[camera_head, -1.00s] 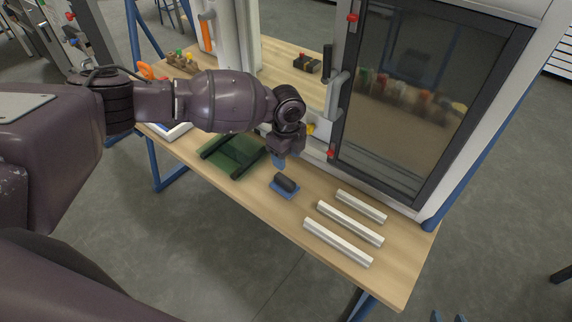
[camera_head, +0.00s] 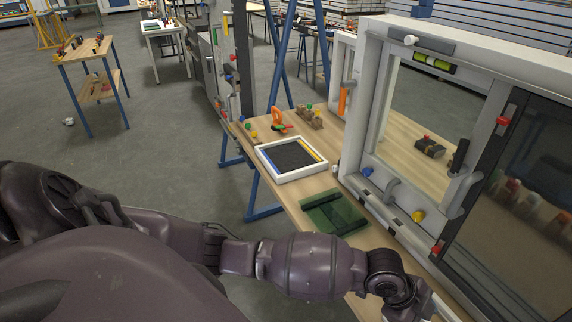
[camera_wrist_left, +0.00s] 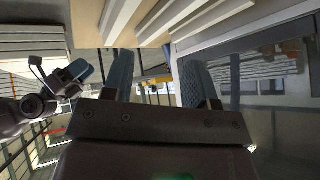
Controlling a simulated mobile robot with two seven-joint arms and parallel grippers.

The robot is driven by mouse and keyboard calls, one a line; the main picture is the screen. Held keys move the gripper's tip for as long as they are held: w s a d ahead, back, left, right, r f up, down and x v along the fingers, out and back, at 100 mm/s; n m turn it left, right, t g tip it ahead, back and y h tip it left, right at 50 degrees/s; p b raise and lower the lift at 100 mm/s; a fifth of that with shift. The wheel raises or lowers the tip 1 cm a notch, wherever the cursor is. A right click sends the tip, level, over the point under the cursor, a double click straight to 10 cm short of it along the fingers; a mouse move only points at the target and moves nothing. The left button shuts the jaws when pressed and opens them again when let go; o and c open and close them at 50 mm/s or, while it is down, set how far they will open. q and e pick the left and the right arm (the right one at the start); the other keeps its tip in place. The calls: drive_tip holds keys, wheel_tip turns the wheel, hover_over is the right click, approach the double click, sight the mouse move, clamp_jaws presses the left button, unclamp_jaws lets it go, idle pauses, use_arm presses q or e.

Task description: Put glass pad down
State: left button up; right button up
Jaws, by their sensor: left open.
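My left arm crosses the bottom of the head view, its wrist at the lower right; its fingertips are not visible there. In the left wrist view my left gripper (camera_wrist_left: 157,75) has its two blue fingers wide apart with nothing between them. The pad, a blue plate with a dark handle, is in neither current view. A green glass pane (camera_head: 327,216) with dark bars lies on the table (camera_head: 285,203), just behind my left arm. My right gripper (camera_wrist_left: 60,74) shows at the left of the wrist view, with its blue fingers apart.
A large white window frame (camera_head: 377,118) stands along the right of the table. A white tray (camera_head: 274,175) with a dark inside sits beyond the green pane. An orange clamp (camera_head: 278,117) and small coloured parts are at the far end. Pale bars (camera_wrist_left: 178,15) show in the wrist view.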

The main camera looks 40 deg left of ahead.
use_arm(q)
drive_tip(key=shift+s+d+r+n+t+h, duration=0.2)
drive_tip(key=shift+s+r+n+t+h, duration=0.2)
drive_tip(key=shift+s+n+t, duration=0.3)
drive_tip(key=shift+s+a+r+n+t, duration=0.15)
drive_tip(key=shift+a+n+t, duration=0.2)
drive_tip(key=shift+n, duration=0.45)
drive_tip(key=s+a+f+n+t+y, duration=0.2)
drive_tip(key=s+a+n, duration=0.2)
drive_tip(key=a, duration=0.4)
drive_tip(key=s+a+f+n+t+y, duration=0.2)
drive_tip(key=s+a+n, duration=0.3)
drive_tip(key=a, duration=0.4)
drive_tip(key=s+a+f+n+t+y, duration=0.2)
drive_tip(key=s+a+f+n+y, duration=0.2)
drive_tip(key=a, duration=0.4)
drive_tip(key=shift+s+a+f+n, duration=0.15)
drive_tip(key=shift+a+n, duration=0.05)
drive_tip(key=shift+n, duration=0.4)
drive_tip(key=shift+t, duration=0.25)
use_arm(e)
drive_tip(key=shift+w+r, duration=0.1)
drive_tip(key=shift+w, duration=0.15)
drive_tip(key=shift+w+r, duration=0.15)
drive_tip(key=shift+w, duration=0.1)
drive_tip(key=shift+s, duration=0.15)
